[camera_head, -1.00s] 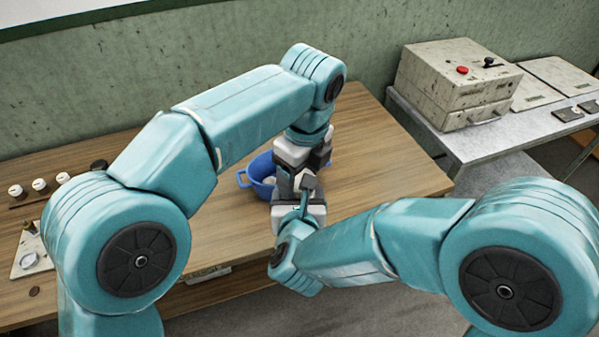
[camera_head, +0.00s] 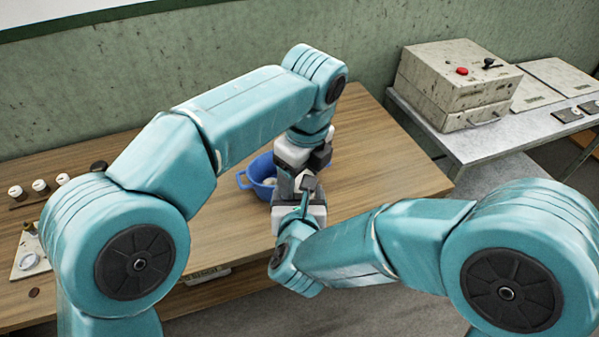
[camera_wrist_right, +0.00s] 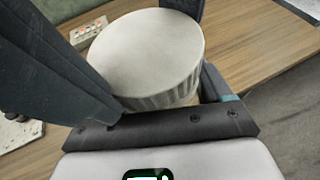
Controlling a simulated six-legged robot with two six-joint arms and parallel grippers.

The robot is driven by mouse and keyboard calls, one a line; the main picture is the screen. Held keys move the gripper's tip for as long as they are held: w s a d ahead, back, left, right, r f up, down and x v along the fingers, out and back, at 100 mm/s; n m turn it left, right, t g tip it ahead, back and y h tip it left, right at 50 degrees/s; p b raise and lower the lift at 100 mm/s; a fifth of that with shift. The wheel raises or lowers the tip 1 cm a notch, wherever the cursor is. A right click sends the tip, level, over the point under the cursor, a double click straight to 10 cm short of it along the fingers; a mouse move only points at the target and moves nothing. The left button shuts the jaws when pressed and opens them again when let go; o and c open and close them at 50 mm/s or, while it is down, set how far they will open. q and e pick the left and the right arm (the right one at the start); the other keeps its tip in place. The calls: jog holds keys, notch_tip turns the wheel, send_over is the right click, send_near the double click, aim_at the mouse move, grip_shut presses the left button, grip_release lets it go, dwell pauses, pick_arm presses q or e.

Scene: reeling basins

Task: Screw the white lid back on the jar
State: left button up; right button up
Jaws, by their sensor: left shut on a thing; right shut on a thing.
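The white lid (camera_wrist_right: 147,50), round with a ribbed edge, fills the middle of the right wrist view. Dark fingers of my left gripper (camera_head: 286,182) come down from above and sit on opposite sides of it, shut on it. A small tan patch of the jar (camera_wrist_right: 188,100) shows just under the lid's rim. My right gripper (camera_head: 303,192) comes in from the front, below the left one, shut on the jar. Most of the jar is hidden by the lid and the grippers. I cannot tell how the threads sit. In the head view the grippers hide both.
A blue basin (camera_head: 248,181) stands on the wooden table (camera_head: 385,160) right behind the grippers. A row of white knobs (camera_head: 40,187) and a gauge plate (camera_head: 27,262) lie at the left. A box with a red button (camera_head: 455,85) is on the grey side table. The table's right part is clear.

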pick_arm(q)
jog(key=shift+s+f, duration=0.2)
jog(key=shift+f, duration=0.7)
pick_arm(e)
jog(key=shift+w+a+r, duration=0.1)
jog(key=shift+w+r, duration=0.15)
jog(key=shift+r, duration=0.3)
pick_arm(q)
jog(key=o, duration=0.7)
jog(key=r, duration=0.3)
jog(key=shift+s+d+r, duration=0.15)
jog(key=shift+d+r, duration=0.05)
jog(key=shift+r, duration=0.5)
pick_arm(e)
jog(key=shift+f, duration=0.25)
pick_arm(q)
jog(key=c, duration=1.1)
pick_arm(e)
jog(key=shift+s, duration=0.1)
pick_arm(q)
jog(key=shift+f, duration=0.2)
